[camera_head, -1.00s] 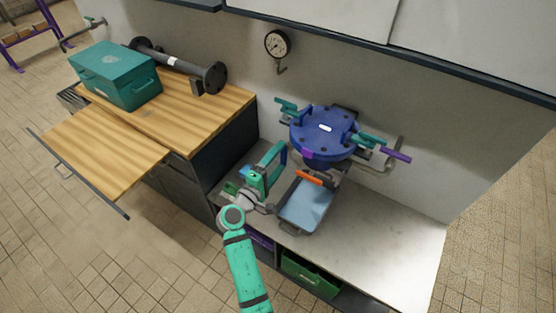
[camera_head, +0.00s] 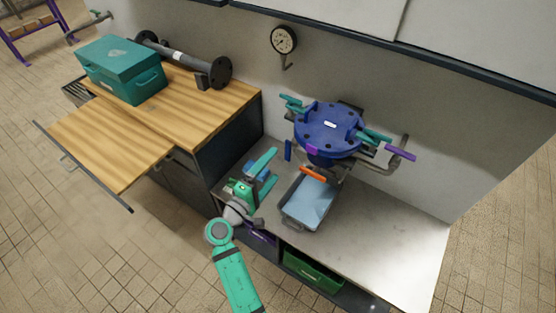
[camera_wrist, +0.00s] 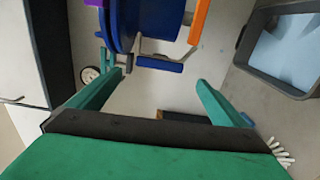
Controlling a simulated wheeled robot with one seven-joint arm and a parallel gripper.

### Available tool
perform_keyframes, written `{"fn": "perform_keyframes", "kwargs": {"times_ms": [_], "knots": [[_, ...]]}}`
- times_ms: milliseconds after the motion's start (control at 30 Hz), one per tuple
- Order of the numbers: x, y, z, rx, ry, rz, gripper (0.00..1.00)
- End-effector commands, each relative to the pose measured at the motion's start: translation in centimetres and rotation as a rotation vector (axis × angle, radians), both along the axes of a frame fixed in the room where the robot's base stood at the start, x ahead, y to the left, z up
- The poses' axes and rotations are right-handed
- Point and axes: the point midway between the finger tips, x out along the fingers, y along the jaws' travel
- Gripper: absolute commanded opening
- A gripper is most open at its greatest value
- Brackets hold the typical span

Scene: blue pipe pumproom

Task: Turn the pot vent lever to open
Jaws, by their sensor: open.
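A blue pot (camera_head: 328,130) with clamps on its lid stands at the back of the counter. A blue lever (camera_head: 288,150) hangs at its left front, and an orange lever (camera_head: 313,174) sticks out low at its front. I cannot tell which one is the vent lever. My gripper (camera_head: 270,167) is open and empty, just left of and in front of the blue lever. In the wrist view the blue lever (camera_wrist: 160,63) lies crosswise beyond my open fingers (camera_wrist: 158,82), apart from them. The orange lever (camera_wrist: 198,20) is further up and right.
A grey tray with a light blue inside (camera_head: 307,202) stands on the counter right of my gripper. A purple lever (camera_head: 401,152) juts out at the pot's right. A gauge (camera_head: 283,40) is on the wall. The counter's right part (camera_head: 400,230) is clear.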

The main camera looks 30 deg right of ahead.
Motion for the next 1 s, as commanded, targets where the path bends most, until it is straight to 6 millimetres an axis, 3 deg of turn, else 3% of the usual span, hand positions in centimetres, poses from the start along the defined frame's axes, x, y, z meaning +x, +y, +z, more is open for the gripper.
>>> {"fn": "perform_keyframes", "kwargs": {"times_ms": [100, 333, 1000], "knots": [[-0.9, 1.6, 0.0, 0.000, 0.001, -0.002, 0.97], [-1.7, 3.4, 0.0, -0.001, 0.001, -0.004, 0.97], [-1.8, 4.1, -0.6, 0.009, 0.003, 0.015, 0.97]]}}
